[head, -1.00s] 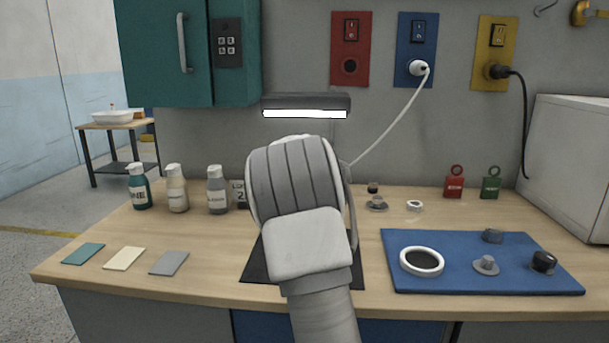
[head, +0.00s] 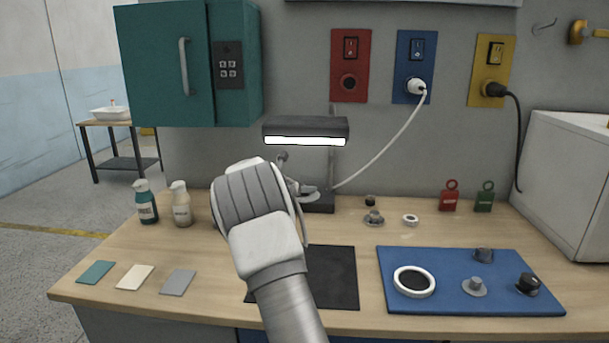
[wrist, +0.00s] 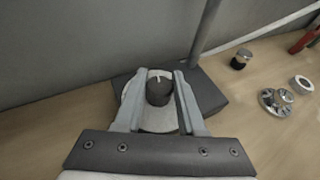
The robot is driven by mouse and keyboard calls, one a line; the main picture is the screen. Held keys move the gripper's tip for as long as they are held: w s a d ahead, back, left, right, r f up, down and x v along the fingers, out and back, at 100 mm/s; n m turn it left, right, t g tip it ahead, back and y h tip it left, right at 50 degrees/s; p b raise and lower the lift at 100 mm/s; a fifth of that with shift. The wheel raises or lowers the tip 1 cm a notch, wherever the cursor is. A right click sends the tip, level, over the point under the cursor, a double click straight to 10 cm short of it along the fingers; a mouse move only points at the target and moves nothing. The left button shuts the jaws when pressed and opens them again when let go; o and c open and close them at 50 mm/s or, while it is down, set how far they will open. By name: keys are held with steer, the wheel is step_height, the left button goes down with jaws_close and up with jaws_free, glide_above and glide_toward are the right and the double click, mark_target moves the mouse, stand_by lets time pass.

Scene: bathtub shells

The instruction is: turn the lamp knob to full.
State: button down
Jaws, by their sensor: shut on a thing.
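The desk lamp has a dark head with a lit white bar (head: 305,131). Its post (wrist: 205,35) rises from a dark base (head: 320,205). The lamp knob (wrist: 158,91) is dark and round with a short white mark pointing toward the top of the wrist view. It stands on a pale disc on the base. My gripper (wrist: 160,76) is shut on the knob, with one finger on each side. In the head view my gripper (head: 300,188) is at the lamp base, and my own wrist partly covers it; the knob cannot be made out there.
Small metal parts and a white ring (head: 410,219) lie right of the lamp. A blue mat (head: 445,300) holds a ring and knobs. A black mat (head: 330,280) lies in front. Bottles (head: 181,204) stand left. A white cord (head: 385,150) runs to the blue wall plate.

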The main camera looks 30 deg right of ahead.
steer(key=m+g+p, duration=0.1)
steer(key=p, duration=0.1)
steer(key=m+g+p, duration=0.1)
steer(key=p, duration=0.1)
steer(key=shift+r+h, duration=0.3)
steer(key=shift+r, duration=0.05)
steer(key=m+g+p, duration=0.1)
steer(key=p, duration=0.1)
steer(key=shift+f+p, duration=0.15)
steer(key=shift+p, duration=0.15)
steer(key=shift+f+m+g+h+p, duration=0.2)
steer(key=shift+m+g+h+p, duration=0.15)
steer(key=shift+g+p, duration=0.3)
steer(key=c, duration=0.5)
jaws_free()
steer(key=shift+f+t+b, duration=0.15)
steer(key=shift+t+b, duration=0.1)
steer(key=shift+b, duration=0.55)
